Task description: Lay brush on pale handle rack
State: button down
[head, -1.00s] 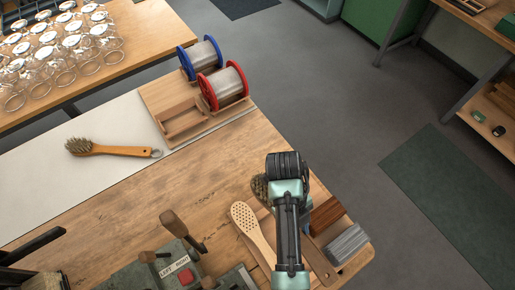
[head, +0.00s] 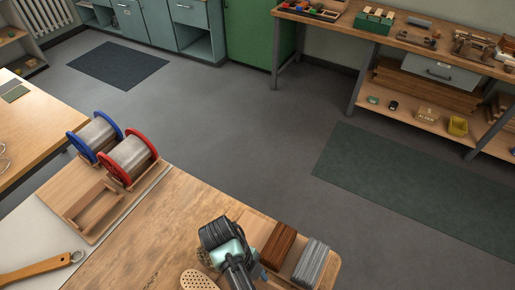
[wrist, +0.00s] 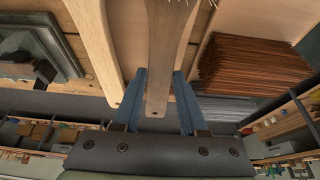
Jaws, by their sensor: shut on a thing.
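My gripper (wrist: 160,76) is shut on the dark-brown handle of a brush (wrist: 166,50), with one blue finger on each side. In the head view, my gripper (head: 228,245) is above the front bench, and a bit of dark bristle (head: 204,257) shows at its left; the rest of the brush is mostly hidden. I cannot make out a pale handle rack with certainty.
Reddish-brown (head: 278,246) and grey (head: 313,262) bristle bundles lie right of my gripper. A blue-flanged spool (head: 94,138) and red-flanged spool (head: 128,160) stand at the left. Another brush's orange-brown handle (head: 38,268) is lower left. A workbench (head: 420,48) stands behind open floor.

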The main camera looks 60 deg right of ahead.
jog(key=shift+f, duration=0.65)
jog(key=shift+c, duration=2.2)
grip_release()
jog(key=shift+f, duration=0.1)
jog(key=p+v, duration=0.5)
jog(key=v, duration=0.7)
